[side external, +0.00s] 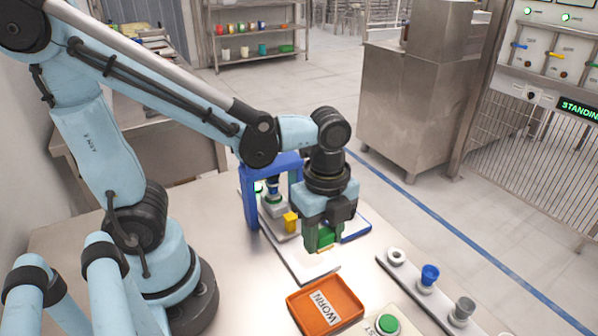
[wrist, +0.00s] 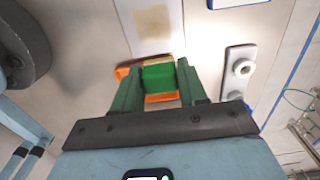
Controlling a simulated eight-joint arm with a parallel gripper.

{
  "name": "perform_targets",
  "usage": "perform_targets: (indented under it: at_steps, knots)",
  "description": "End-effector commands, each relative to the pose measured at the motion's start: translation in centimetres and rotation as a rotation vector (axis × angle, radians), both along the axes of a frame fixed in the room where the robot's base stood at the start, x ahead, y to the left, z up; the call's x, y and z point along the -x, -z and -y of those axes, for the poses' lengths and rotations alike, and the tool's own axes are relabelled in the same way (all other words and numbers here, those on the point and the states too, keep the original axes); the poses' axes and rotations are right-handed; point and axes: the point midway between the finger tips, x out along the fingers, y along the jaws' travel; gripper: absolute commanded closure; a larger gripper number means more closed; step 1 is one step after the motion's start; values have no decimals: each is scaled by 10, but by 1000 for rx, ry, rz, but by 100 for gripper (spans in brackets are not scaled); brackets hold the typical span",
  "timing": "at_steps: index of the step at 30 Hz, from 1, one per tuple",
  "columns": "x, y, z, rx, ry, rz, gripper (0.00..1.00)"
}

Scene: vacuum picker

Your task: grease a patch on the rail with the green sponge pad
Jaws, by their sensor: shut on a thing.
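My gripper (side external: 322,238) is shut on the green sponge pad (side external: 327,235), which has a thin yellowish edge along its bottom. The pad also shows between the two green fingers in the wrist view (wrist: 160,77). A pale plate (side external: 306,268), which looks like the rail, lies under and beside the gripper. In the wrist view a tan patch (wrist: 153,24) marks its surface, ahead of the pad. The pad appears held above the table; I cannot tell whether it touches anything.
An orange tray (side external: 299,309) with a "WORN" label sits in front of the gripper. A white strip at right carries a white ring (side external: 397,256), a blue cup (side external: 430,274) and a grey cup (side external: 464,308). A blue frame (side external: 250,195) stands behind.

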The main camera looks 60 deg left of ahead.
Motion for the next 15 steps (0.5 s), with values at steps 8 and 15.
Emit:
perform_targets:
  at_steps: [8,15]
  knots:
    - [0,26,0,0,-3,0,82]
    - [-1,48,0,0,-3,0,82]
